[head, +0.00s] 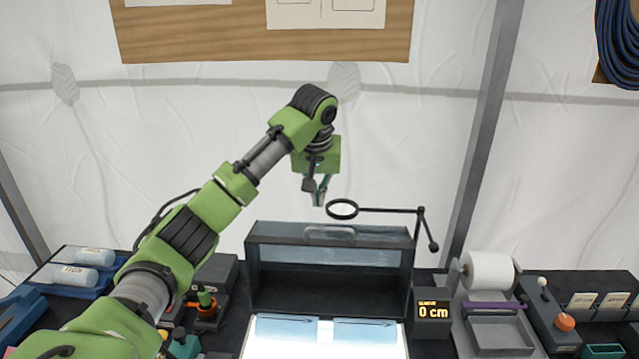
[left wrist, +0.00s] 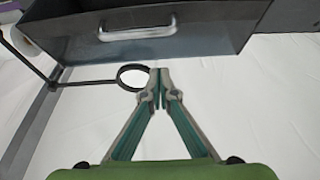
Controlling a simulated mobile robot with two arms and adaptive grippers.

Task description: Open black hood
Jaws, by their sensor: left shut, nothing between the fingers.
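The black hood (head: 262,297) stands at the back of the bench, behind a bright lit panel (head: 270,342). It appears swung up, with its dark inside facing me and a clear window strip across it. Its metal handle (head: 330,233) is at the upper edge; in the left wrist view the handle (left wrist: 138,33) shows on the hood's face. My left gripper (head: 319,203) is above and behind the handle, pointing down. Its fingertips (left wrist: 160,72) are together, empty and apart from the handle. My right gripper is in neither view.
A magnifier ring (head: 342,209) on a jointed arm is close to my left gripper. A display (head: 433,311) reading 0 cm, a paper roll (head: 488,270) and a grey tray (head: 502,335) are to the right. White bottles (head: 75,277) lie at the left.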

